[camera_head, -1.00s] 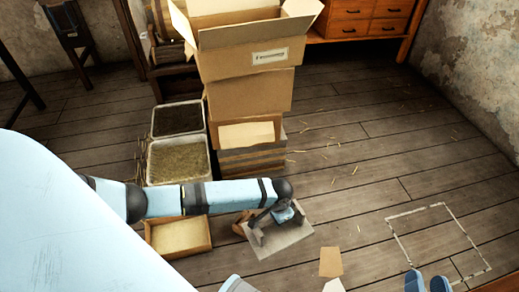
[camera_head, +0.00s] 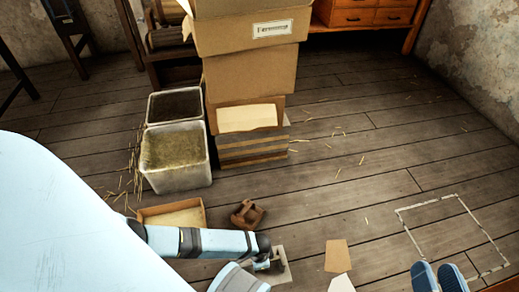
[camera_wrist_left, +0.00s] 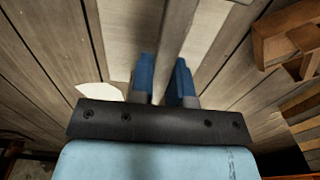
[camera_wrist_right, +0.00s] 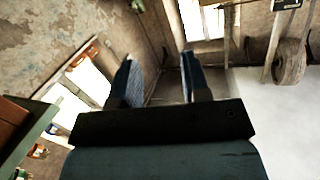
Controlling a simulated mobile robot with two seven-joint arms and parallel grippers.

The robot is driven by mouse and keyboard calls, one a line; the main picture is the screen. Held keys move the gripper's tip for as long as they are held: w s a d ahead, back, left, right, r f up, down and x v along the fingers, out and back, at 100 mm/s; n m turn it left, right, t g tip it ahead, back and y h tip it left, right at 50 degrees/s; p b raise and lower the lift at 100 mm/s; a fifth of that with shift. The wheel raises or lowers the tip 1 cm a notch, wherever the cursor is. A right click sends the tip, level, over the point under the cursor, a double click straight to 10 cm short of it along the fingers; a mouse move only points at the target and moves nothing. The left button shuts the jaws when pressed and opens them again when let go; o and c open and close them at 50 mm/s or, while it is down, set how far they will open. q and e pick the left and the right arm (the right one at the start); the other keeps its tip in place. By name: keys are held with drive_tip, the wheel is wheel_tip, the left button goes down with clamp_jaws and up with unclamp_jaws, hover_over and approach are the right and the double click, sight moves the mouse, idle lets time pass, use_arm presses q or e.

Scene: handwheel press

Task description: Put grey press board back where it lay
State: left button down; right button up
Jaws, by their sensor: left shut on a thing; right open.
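The grey press board (camera_head: 284,256) is in the lower middle of the head view, partly hidden by my left arm. My left gripper (camera_head: 268,265) is at it. In the left wrist view its fingers (camera_wrist_left: 164,70) are shut on a narrow upright grey rib of the board, and the board's pale flat face (camera_wrist_left: 207,38) spreads on both sides. I cannot tell whether the board touches the floor. My right gripper (camera_head: 440,272) is open at the lower right of the head view. Its fingers also show, apart and empty, in the right wrist view (camera_wrist_right: 158,58).
A brown wooden piece (camera_head: 247,214) lies just beyond my left arm, by a shallow wooden tray (camera_head: 203,218). A tan sheet (camera_head: 337,255) and white sheet (camera_head: 340,284) lie right of the board. A pale rectangular outline (camera_head: 428,202) marks clear floor. Cardboard boxes (camera_head: 250,75) are stacked behind.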

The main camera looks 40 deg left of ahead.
use_arm(q)
wheel_tip(320, 180, down, 4)
drive_tip(key=shift+f+b, duration=0.25)
drive_tip(key=shift+b, duration=0.6)
wheel_tip(320, 180, down, 4)
drive_tip(key=shift+r+b, duration=0.25)
drive_tip(key=shift+b, duration=0.95)
drive_tip(key=shift+f, duration=0.35)
drive_tip(key=shift+r, duration=0.1)
use_arm(e)
drive_tip(key=w+d+n+t, duration=0.1)
drive_tip(key=w+n+t, duration=0.1)
drive_tip(key=n, duration=0.1)
drive_tip(key=shift+w+d+r+y, duration=0.3)
drive_tip(key=shift+d+r+y, duration=0.05)
drive_tip(key=shift+r+y, duration=0.05)
drive_tip(key=shift+f, duration=0.1)
use_arm(q)
drive_tip(key=c, duration=1.1)
unclamp_jaws()
